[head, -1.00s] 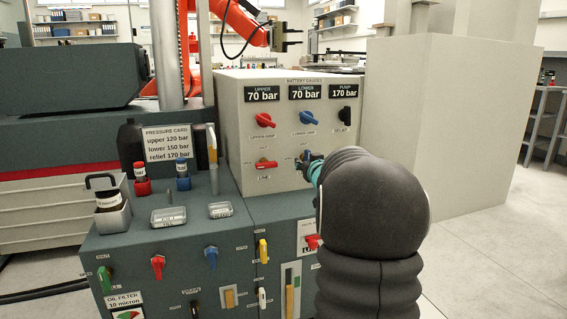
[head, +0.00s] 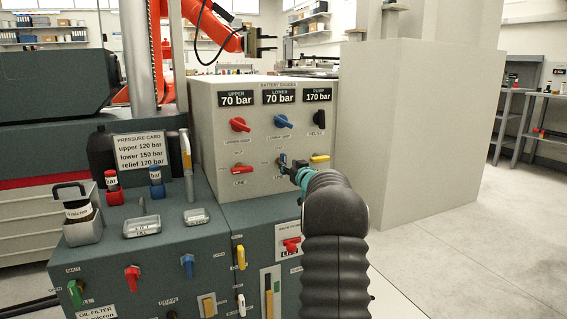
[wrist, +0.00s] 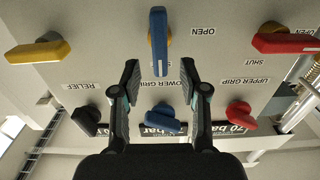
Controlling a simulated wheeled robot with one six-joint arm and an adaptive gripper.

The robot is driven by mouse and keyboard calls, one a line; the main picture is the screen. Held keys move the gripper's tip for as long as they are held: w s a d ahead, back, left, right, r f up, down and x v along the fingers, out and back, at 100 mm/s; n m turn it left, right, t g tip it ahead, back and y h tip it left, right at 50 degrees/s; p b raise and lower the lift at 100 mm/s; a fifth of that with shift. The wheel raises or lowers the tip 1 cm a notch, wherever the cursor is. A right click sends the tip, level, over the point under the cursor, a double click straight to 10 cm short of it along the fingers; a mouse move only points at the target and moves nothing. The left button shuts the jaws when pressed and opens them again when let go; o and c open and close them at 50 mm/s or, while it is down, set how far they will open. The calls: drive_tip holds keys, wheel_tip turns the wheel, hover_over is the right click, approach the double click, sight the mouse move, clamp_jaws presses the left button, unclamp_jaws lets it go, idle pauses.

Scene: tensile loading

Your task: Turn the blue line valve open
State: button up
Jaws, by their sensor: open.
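The blue line valve (head: 283,160) is on the front of the pale gauge cabinet (head: 206,135), partly hidden by my gripper (head: 291,169) in the head view. In the wrist view the blue lever (wrist: 158,38) lies along the picture's vertical, with an OPEN label beside it. My gripper (wrist: 160,70) is open there, one finger either side of the lever's end, with gaps showing. The red line lever (wrist: 285,42) and yellow lever (wrist: 38,48) lie crosswise. The blue lower-grip knob (wrist: 162,120) shows between the fingers.
Red (head: 240,124) and black (head: 319,118) knobs flank the blue knob above the levers. A teal bench (head: 160,255) with bottles, trays and more valves stands in front at left. A large pale block (head: 400,140) stands right, with open floor beyond it.

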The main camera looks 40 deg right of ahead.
sight(285, 162)
drive_tip(key=shift+x, duration=2.7)
drive_tip(key=shift+c, duration=0.3)
clamp_jaws()
